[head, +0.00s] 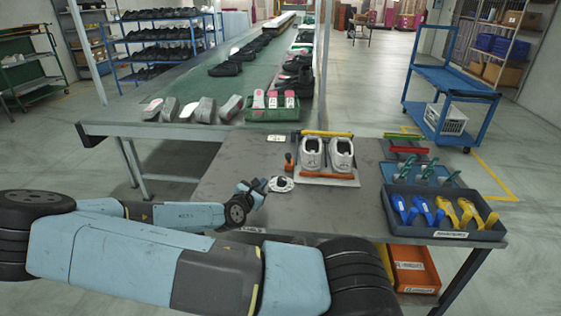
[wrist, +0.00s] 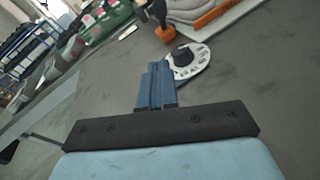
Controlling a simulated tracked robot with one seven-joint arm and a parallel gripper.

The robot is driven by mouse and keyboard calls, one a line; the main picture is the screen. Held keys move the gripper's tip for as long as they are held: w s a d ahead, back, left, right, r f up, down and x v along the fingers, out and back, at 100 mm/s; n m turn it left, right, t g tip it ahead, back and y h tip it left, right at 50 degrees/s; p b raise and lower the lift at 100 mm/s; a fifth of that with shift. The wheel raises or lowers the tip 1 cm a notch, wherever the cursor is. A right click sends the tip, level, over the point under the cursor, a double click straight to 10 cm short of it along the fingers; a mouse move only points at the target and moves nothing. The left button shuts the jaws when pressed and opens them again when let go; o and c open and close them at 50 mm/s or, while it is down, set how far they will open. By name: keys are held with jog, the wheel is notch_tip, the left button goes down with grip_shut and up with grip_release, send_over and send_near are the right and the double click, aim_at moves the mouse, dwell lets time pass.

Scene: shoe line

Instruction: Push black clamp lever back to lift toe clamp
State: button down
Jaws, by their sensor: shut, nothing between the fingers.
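A fixture board (head: 347,182) on the grey table holds two pale shoes (head: 312,152) side by side, with an orange bar (head: 327,175) at its front and a yellow bar at its back. A small upright part (head: 289,162), orange below and dark above, stands at its left; in the wrist view the dark post rises from an orange base (wrist: 165,36). I cannot tell whether this is the clamp lever, and the toe clamp is not clearly visible. My gripper (head: 262,184) is shut and empty over the table, left of the fixture; its blue fingers (wrist: 155,70) point towards a dial.
The white dial plate (head: 281,185) with a black knob (wrist: 181,54) lies just beyond my fingertips. A dark tray (head: 400,232) of blue and yellow tools is at the right. A green tray (head: 250,114) stands on the conveyor behind. The table's middle front is clear.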

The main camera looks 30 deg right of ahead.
jog(key=shift+d, duration=0.55)
jog(key=shift+w+d+f, duration=0.1)
jog(key=shift+w+d, duration=0.25)
jog(key=shift+d, duration=0.15)
send_near(287, 159)
jog(key=w+f, duration=0.1)
jog(key=w+d+f, duration=0.1)
jog(key=f, duration=0.1)
jog(key=shift+w+f, duration=0.15)
jog(key=shift+f, duration=0.1)
jog(key=shift+w+d+r, duration=0.3)
jog(key=shift+d, duration=0.3)
jog(key=shift+w+d+r, duration=0.3)
jog(key=shift+d+r, duration=0.05)
jog(key=shift+d, duration=0.25)
jog(key=shift+w+d+r, duration=0.25)
jog(key=shift+d+r, duration=0.2)
jog(key=shift+d, duration=0.1)
